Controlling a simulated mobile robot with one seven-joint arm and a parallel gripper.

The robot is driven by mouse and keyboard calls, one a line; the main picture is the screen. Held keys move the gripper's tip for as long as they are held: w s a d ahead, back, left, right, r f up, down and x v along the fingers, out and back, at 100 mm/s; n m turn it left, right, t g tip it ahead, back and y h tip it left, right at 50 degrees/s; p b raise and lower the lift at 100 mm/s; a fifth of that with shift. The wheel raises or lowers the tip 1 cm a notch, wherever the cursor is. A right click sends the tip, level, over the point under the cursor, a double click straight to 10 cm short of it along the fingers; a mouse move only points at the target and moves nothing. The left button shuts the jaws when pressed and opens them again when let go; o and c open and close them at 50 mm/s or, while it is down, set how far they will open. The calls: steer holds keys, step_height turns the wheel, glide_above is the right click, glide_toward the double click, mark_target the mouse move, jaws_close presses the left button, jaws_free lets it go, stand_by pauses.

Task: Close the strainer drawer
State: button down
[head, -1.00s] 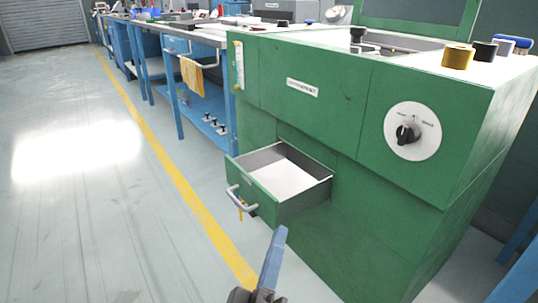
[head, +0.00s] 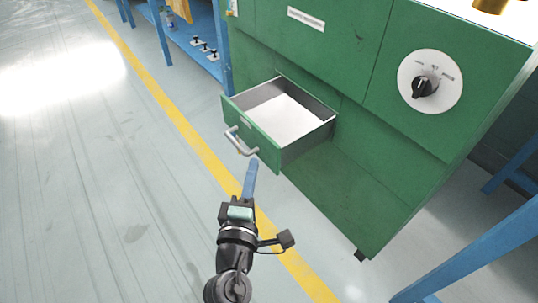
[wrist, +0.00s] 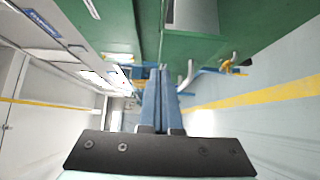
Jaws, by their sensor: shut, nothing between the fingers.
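The strainer drawer (head: 264,142) stands pulled out of the green cabinet in the head view. It has a green front with a silver bar handle (head: 240,143) and a pale, empty-looking inside. My gripper (head: 252,165) is at the lower right end of the drawer front, close to the handle's lower end. I cannot tell if it touches. Its blue fingers are together with nothing between them. In the wrist view the shut fingers (wrist: 159,75) point ahead, with the drawer's pale inside (wrist: 196,16) near the top.
The green cabinet (head: 330,70) carries a dial (head: 430,81) right of the drawer. A blue bench (head: 190,35) stands at the upper left. A yellow line (head: 170,105) crosses the floor. The floor left of the drawer is clear. A blue leg (head: 470,250) is at lower right.

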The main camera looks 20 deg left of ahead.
mark_target(272, 144)
steer(key=w, duration=0.1)
steer(key=w+d+p, duration=0.1)
steer(key=w, duration=0.1)
steer(key=w+d, duration=0.1)
steer(key=shift+w+d, duration=0.15)
steer(key=shift+w, duration=0.1)
